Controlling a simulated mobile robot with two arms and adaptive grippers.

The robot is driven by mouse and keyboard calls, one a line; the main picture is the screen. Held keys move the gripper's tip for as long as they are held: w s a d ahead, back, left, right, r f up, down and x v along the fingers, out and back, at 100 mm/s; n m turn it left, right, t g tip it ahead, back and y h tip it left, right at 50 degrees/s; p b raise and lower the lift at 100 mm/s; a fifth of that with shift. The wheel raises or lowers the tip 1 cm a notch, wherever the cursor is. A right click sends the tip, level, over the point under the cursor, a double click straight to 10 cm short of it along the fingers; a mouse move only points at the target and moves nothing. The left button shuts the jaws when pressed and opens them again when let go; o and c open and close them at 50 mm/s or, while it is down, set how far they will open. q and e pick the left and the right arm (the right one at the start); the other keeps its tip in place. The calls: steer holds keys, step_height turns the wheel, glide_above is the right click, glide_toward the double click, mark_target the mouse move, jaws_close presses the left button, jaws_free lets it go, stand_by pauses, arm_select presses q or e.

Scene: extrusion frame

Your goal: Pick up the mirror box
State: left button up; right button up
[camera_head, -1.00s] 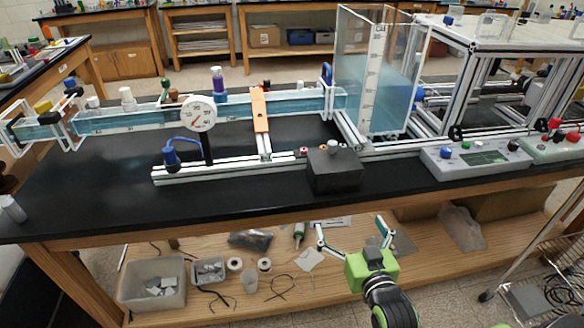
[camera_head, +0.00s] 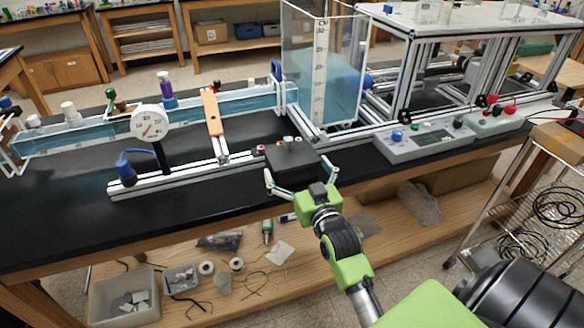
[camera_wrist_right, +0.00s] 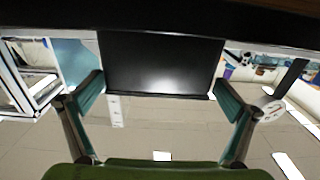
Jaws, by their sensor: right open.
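The mirror box, which I take to be the dark box (camera_head: 292,158), sits upright near the front edge of the black bench top. Small knobs show at its back edge. In the right wrist view its dark face (camera_wrist_right: 160,65) fills the space between the fingers. My right gripper (camera_head: 299,176) is open, with one finger to each side of the box at its front. In the right wrist view the gripper (camera_wrist_right: 160,84) shows a gap beside each finger, but contact is hard to judge. My left gripper is not in view.
A grey control panel (camera_head: 425,140) lies to the right. A lower shelf (camera_head: 290,275) holds bins and loose parts. Bare bench top lies at the left front.

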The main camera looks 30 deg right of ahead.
mark_target(292, 155)
steer(key=x, duration=0.4)
steer(key=shift+d+p, duration=0.15)
steer(key=shift+p, duration=0.2)
steer(key=shift+r, duration=0.1)
steer(key=c, duration=1.1)
steer(key=shift+r, duration=0.2)
